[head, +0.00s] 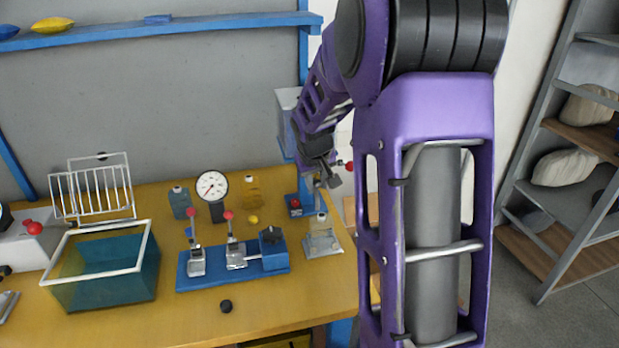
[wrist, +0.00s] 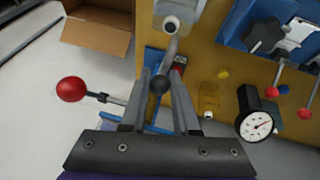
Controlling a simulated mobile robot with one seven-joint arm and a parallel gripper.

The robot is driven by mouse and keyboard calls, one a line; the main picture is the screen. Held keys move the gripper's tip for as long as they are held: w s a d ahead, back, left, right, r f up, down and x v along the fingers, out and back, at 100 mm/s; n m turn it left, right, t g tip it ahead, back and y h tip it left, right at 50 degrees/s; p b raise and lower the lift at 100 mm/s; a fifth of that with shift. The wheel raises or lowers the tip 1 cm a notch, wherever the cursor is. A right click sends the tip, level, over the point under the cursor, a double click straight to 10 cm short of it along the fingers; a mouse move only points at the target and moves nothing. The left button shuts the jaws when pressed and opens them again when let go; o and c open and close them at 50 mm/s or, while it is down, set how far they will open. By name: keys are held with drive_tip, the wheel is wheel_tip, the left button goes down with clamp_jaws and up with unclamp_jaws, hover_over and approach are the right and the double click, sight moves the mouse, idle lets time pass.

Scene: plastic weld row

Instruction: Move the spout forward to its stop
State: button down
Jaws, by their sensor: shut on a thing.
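My gripper (head: 318,180) is low over the right end of the yellow bench in the head view, above a pale metal stand (head: 322,243). In the wrist view my gripper (wrist: 162,76) is shut, its two fingers on either side of a grey bar with a dark round end, which I take to be the spout (wrist: 169,52). The bar runs up the picture towards a pale block with a round top. A rod with a red ball (wrist: 72,89) sticks out left of the fingers; it also shows in the head view (head: 349,166). The fingers partly hide where the parts join.
A blue fixture plate (head: 233,268) with red-knobbed clamps stands left of the stand. A round gauge (head: 212,186) and small bottles are behind it. A teal bin (head: 103,268) and a wire rack (head: 95,190) are farther left. A cardboard box (wrist: 98,30) lies at upper left in the wrist view.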

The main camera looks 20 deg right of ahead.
drive_tip(key=shift+d+r+n+y+p, duration=0.1)
drive_tip(key=shift+d+n+y+p, duration=0.2)
drive_tip(key=shift+d+n+p, duration=0.35)
drive_tip(key=c, duration=0.7)
unclamp_jaws()
drive_tip(key=shift+o, duration=0.2)
drive_tip(key=shift+s+a, duration=0.1)
drive_tip(key=p+v, duration=0.1)
drive_tip(key=v, duration=1.6)
drive_tip(key=shift+s, duration=0.3)
drive_tip(key=shift+w, duration=0.1)
